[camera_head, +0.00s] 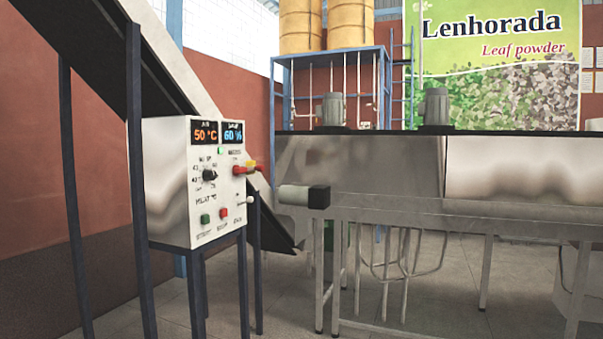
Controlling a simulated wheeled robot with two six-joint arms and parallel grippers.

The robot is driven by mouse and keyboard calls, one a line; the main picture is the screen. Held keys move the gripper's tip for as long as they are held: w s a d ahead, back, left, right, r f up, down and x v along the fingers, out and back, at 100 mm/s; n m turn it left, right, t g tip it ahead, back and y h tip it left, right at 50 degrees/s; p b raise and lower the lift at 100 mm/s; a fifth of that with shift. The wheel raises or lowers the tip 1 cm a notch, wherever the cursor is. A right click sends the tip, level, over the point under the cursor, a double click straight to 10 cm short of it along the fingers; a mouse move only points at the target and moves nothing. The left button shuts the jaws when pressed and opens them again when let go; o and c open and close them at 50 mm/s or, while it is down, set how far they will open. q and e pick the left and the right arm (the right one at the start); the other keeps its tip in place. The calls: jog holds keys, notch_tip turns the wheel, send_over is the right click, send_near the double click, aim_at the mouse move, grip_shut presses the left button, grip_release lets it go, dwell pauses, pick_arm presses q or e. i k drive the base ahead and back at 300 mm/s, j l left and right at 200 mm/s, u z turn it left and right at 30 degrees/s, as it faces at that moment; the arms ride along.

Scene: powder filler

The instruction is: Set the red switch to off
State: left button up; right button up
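A white control box (167,185) stands on dark legs at the left, its panel turned to the right. A red switch (239,170) with a yellow part (250,164) sticks out near the panel's right edge, below the displays. The setting of the switch cannot be read at this size. The panel also has a black knob (209,175), a green button (205,219) and a red button (223,213). The lit displays read 50 °C (205,134) and 60 % (233,134). Neither of my grippers is in view.
A dark sloped conveyor (110,55) on posts rises behind the box. A pale cylinder with a black end (318,197) juts out right of the panel. A long metal machine (360,175) stands behind. The tiled floor (285,310) near the box is partly clear.

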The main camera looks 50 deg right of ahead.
aim_at(236, 171)
jog(key=z, duration=1.35)
